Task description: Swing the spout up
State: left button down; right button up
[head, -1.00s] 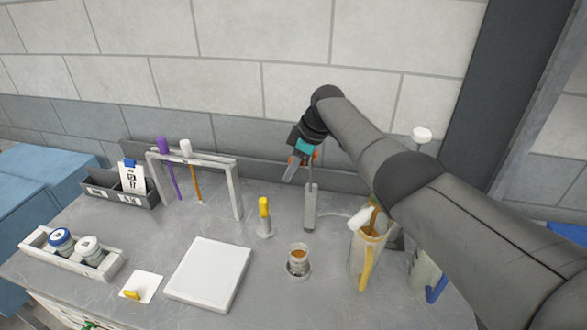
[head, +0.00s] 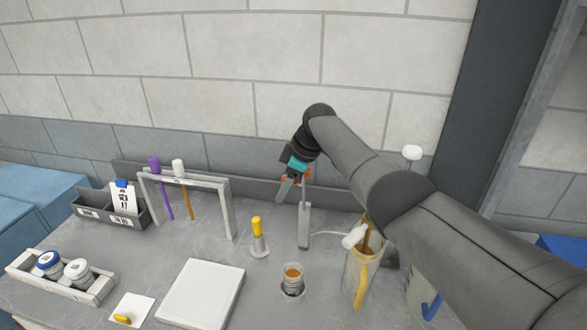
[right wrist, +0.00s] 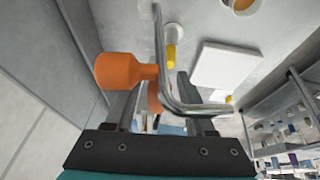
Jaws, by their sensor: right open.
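My right gripper (head: 284,190) is open, high over the back of the bench beside a slim grey post (head: 304,228) with a thin rod rising from it. In the right wrist view, a bent metal tube (right wrist: 164,70) crosses in front of my right gripper (right wrist: 155,95). An orange knob (right wrist: 125,70) is by the left finger. I cannot tell whether either touches the fingers. A pale jug (head: 352,285) with a yellow handle and a white spout-like piece (head: 354,236) stands right of the post, partly behind my arm. Which part is the named spout is unclear. My left gripper is out of view.
A small cup (head: 293,280) with amber liquid, a yellow-topped peg (head: 257,228) and a white slab (head: 203,292) are in front. A rack frame (head: 228,205) with purple and amber sticks stands left. The wall is close behind.

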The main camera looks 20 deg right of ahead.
jog(key=shift+s+d+r, duration=0.1)
jog(key=shift+d+r, duration=0.05)
jog(key=shift+r, duration=0.25)
jog(key=v, duration=1.4)
jog(key=shift+s, duration=0.1)
